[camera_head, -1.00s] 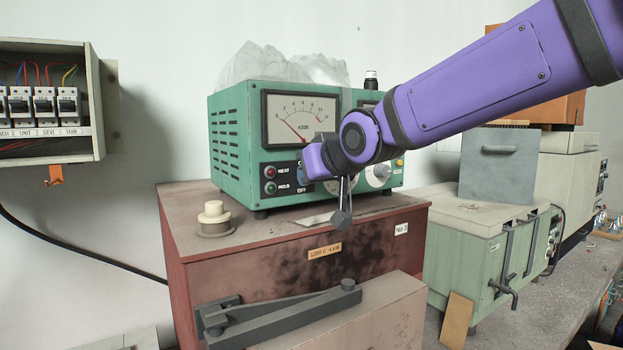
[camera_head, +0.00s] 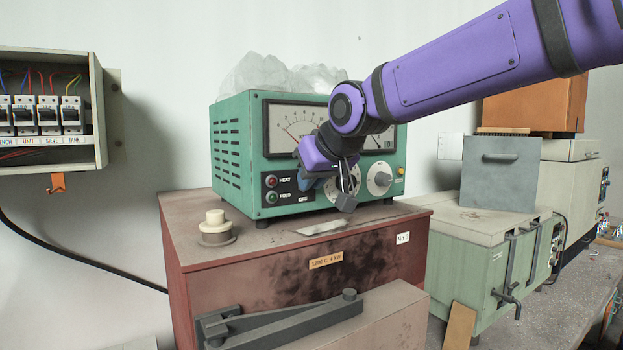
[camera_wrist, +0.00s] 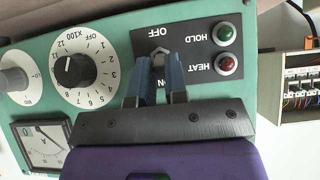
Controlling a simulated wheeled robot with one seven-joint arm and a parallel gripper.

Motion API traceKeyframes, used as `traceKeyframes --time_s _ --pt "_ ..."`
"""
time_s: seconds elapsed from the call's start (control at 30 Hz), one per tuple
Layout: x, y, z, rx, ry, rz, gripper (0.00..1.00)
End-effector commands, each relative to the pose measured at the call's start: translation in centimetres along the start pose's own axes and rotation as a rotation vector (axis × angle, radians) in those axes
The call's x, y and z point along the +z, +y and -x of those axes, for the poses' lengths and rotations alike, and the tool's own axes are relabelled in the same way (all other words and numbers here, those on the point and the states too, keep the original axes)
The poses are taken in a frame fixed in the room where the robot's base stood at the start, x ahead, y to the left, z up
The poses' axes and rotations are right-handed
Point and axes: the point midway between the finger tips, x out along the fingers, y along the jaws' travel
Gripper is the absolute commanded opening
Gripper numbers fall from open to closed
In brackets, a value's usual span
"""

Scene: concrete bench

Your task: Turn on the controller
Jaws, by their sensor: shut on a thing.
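The controller (camera_head: 232,150) is a green box with a meter, lamps and dials, standing on a rusty red cabinet. My gripper (camera_head: 308,182) is at the lower part of its front, beside the HEAT and HOLD lamps. In the wrist view my gripper (camera_wrist: 160,75) is shut on the small switch lever (camera_wrist: 158,55) in the black OFF/ON panel (camera_wrist: 195,50). The fingers hide most of the lever, so I cannot tell its exact position. The red HEAT lamp (camera_wrist: 225,64) and green HOLD lamp (camera_wrist: 224,34) look dark.
A black temperature dial (camera_wrist: 72,70) sits beside the switch panel. On the red cabinet (camera_head: 240,285) stands a cream knob (camera_head: 215,225). A grey bar handle (camera_head: 280,318) is in front. Breakers (camera_head: 48,115) hang on the left wall. Green and grey boxes stand to the right.

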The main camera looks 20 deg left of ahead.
Motion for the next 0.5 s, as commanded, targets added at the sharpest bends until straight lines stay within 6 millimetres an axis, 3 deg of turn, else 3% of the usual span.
traceKeyframes --time_s 0.1,0.13,0.2,0.23,0.5 --pt "0.03 0.02 -0.03 0.000 -0.001 0.000 0.00" --pt "0.03 0.02 -0.03 0.000 -0.001 0.000 0.21" --pt "0.03 0.02 -0.03 0.000 0.000 0.000 0.37" --pt "0.03 0.02 -0.03 0.000 0.000 0.000 0.39" --pt "0.00 0.02 0.06 0.000 0.001 0.000 0.39"
